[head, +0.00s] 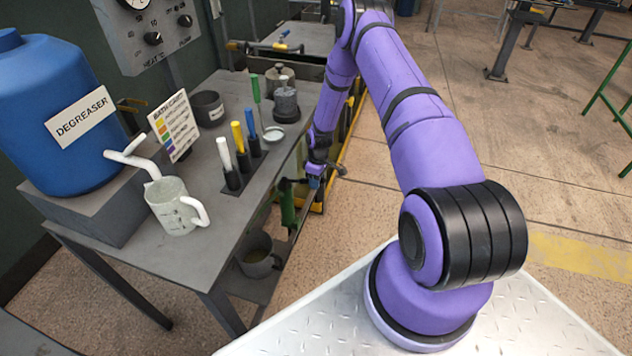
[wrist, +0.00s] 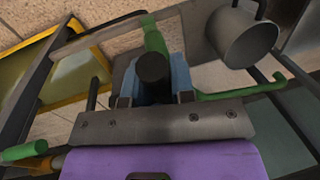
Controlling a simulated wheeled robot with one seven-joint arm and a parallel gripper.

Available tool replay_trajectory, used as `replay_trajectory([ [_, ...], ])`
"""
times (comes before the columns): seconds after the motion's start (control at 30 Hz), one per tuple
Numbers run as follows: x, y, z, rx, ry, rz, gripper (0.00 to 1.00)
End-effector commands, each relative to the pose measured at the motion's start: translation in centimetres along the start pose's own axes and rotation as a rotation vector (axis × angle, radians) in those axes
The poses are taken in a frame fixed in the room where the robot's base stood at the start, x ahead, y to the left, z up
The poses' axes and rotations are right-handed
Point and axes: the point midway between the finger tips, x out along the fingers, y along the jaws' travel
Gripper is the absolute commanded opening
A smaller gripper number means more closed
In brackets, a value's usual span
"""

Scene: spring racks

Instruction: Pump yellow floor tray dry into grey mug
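My gripper (head: 315,175) is low beside the bench's right edge. In the wrist view its blue-padded fingers (wrist: 157,82) lie close on both sides of the black upper end of a green pump (wrist: 154,40) and appear shut on it. A thin green spout (wrist: 240,93) runs off to the right. The pump's lower end is hidden. The grey mug (head: 257,262) stands on the bench's lower shelf; it also shows in the wrist view (wrist: 243,38), to the right of the pump. The yellow tray (head: 346,150) lies on the floor right of the bench, partly behind my arm; its yellow rim (wrist: 45,104) shows at left in the wrist view.
On the bench top stand a blue degreaser drum (head: 45,105), a white jug (head: 175,207), a colour chart card (head: 174,126), a dark labelled pot (head: 208,108) and several coloured handles in a rack (head: 240,182). The floor to the right is largely open.

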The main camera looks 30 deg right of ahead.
Motion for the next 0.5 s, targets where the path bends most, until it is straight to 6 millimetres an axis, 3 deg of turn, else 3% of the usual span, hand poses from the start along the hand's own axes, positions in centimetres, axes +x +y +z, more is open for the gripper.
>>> replay_trajectory([
  [0.5, 1.2, 0.3, 0.5, -0.011, 0.085, -0.008, 0.00],
])
